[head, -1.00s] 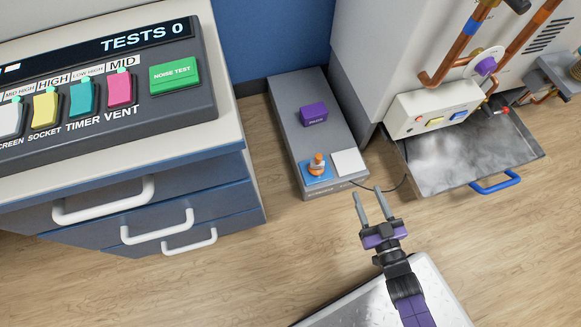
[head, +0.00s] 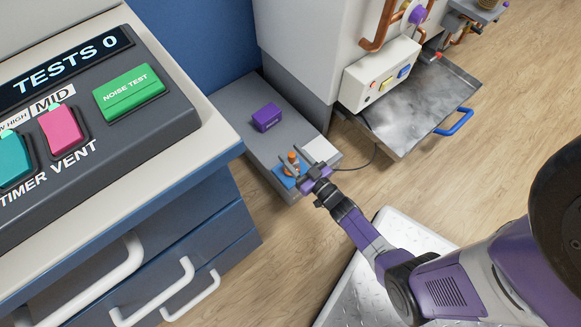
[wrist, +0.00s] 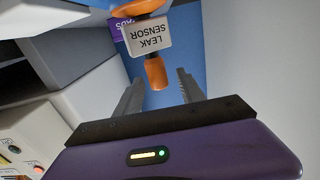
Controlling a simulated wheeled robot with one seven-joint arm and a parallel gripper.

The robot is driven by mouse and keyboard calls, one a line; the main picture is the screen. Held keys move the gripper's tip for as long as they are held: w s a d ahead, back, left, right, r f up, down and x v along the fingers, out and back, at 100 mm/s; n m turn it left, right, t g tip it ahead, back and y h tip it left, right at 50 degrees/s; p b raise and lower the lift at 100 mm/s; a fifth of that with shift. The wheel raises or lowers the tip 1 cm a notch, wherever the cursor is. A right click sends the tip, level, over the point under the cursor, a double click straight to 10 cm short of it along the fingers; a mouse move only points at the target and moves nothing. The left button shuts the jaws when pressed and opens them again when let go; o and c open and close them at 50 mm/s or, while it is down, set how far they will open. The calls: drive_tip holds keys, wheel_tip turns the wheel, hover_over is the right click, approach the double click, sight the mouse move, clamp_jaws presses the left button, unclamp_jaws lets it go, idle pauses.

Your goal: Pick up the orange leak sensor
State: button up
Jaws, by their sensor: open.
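The orange leak sensor (head: 292,158) stands upright on a blue square on the low grey bench. In the wrist view its white label (wrist: 149,36) reads "LEAK SENSOR" upside down, with an orange tip (wrist: 156,73) below it. My gripper (head: 297,167) is open at the sensor. In the wrist view the fingers (wrist: 158,92) are spread, with the orange tip showing in the gap between them. I cannot tell whether either finger touches it. The sensor's lower part is partly hidden by the gripper in the head view.
A purple block (head: 267,117) sits farther back on the grey bench (head: 238,121). A white square (head: 321,149) lies right of the sensor. A drawer cabinet (head: 190,235) with a button panel stands left. A metal tray (head: 415,110) with a blue handle juts out right.

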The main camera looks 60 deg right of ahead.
drive_tip(key=b+x, duration=0.1)
drive_tip(key=x, duration=0.2)
drive_tip(key=shift+w+d, duration=0.15)
drive_tip(key=shift+w, duration=0.1)
clamp_jaws()
drive_tip(key=shift+r, duration=0.1)
idle(1.0)
